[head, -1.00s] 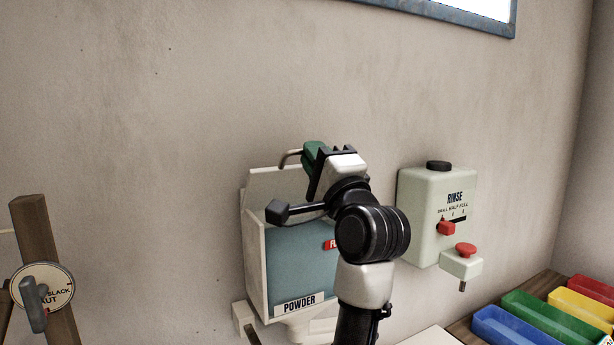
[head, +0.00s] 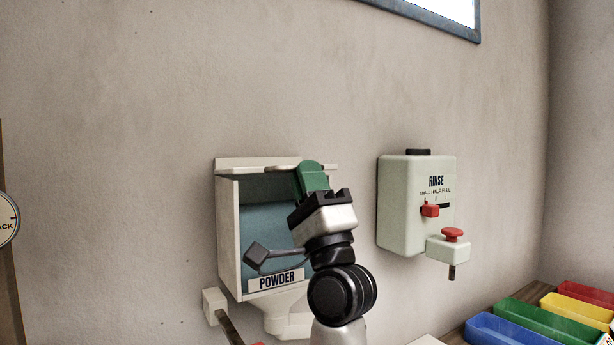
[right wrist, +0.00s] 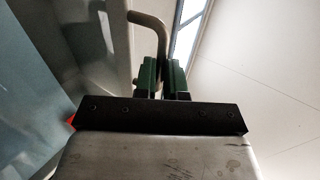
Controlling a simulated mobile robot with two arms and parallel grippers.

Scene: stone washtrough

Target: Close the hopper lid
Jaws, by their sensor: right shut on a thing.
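My right gripper (head: 311,178), with green fingers, is at the lid's front right. It is shut on the lid's handle (head: 280,168), a bent pale rod that also shows in the right wrist view (right wrist: 160,35), running down behind the green fingers (right wrist: 160,75). My wrist hides the hopper's right part. My left gripper is out of view.
A pale green RINSE dispenser (head: 402,205) with red controls hangs to the right. A lever (head: 215,306) is below the hopper at left. Blue (head: 505,335), green, yellow and red bins stand at lower right. The wall above the hopper is bare.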

